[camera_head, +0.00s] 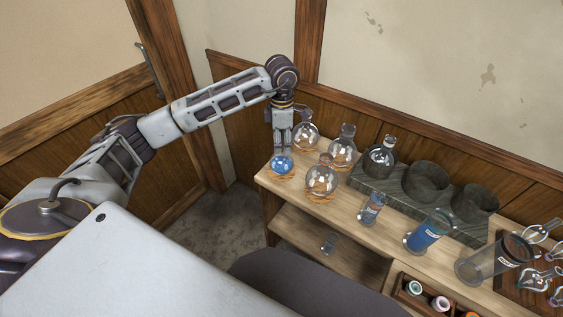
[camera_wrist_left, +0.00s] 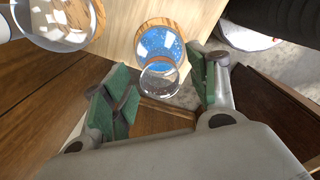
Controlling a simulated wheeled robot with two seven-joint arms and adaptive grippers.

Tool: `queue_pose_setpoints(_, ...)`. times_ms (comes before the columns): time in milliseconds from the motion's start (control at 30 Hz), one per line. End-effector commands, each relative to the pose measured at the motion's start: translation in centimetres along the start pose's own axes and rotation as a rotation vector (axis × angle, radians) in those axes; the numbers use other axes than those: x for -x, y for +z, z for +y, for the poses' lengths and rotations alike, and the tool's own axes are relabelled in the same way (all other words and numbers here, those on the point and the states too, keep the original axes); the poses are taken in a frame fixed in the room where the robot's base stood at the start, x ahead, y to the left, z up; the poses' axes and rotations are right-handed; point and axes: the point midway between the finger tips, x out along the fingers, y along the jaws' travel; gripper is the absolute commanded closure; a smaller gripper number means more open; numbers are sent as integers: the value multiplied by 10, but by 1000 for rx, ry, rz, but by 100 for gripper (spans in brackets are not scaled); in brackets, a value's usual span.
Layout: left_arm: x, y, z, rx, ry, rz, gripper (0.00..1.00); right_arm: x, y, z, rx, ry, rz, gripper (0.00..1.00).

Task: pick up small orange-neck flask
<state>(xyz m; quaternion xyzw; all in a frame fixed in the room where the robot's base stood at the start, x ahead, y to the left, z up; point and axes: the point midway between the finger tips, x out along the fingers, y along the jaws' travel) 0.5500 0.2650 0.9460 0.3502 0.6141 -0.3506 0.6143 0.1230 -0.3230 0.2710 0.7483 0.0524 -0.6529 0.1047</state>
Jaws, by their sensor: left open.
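A small round flask with blue liquid (camera_head: 282,164) stands on a cork ring at the table's left end. It also shows in the left wrist view (camera_wrist_left: 160,44), its round glass mouth towards the camera. My left gripper (camera_head: 282,150) points down just above this flask. In the left wrist view the green-padded fingers (camera_wrist_left: 163,88) are open on either side of the flask's mouth, holding nothing. A larger clear flask with an orange-brown neck (camera_head: 320,181) stands beside it to the right. My right gripper is not in view.
Two more clear round flasks (camera_head: 305,136) (camera_head: 342,153) stand close behind. A dark slab (camera_head: 372,186) bears another flask and dark round holders. Glass cylinders (camera_head: 428,232) stand further right. A wall lies behind the table (camera_head: 345,207).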

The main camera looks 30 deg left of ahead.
Motion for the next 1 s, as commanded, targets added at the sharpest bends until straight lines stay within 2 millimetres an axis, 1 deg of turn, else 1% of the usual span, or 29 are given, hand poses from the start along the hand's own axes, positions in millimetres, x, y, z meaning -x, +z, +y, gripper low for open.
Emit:
queue_pose_setpoints(33, -7, 0, 0, 0, -2, 2, 41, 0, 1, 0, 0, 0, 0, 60)
queue_pose_setpoints(100, -12, 0, 0, 0, -1, 1, 41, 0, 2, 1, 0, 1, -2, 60)
queue_pose_setpoints(200, -17, 0, 0, 0, 0, 0, 41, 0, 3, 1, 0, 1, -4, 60)
queue_pose_setpoints(667, -19, 0, 0, 0, 0, 1, 41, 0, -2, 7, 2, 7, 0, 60)
queue_pose_setpoints(700, -19, 0, 0, 0, 0, 1, 42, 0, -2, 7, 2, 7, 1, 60)
queue_pose_setpoints(1000, -18, 0, 0, 0, 0, 1, 81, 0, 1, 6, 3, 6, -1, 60)
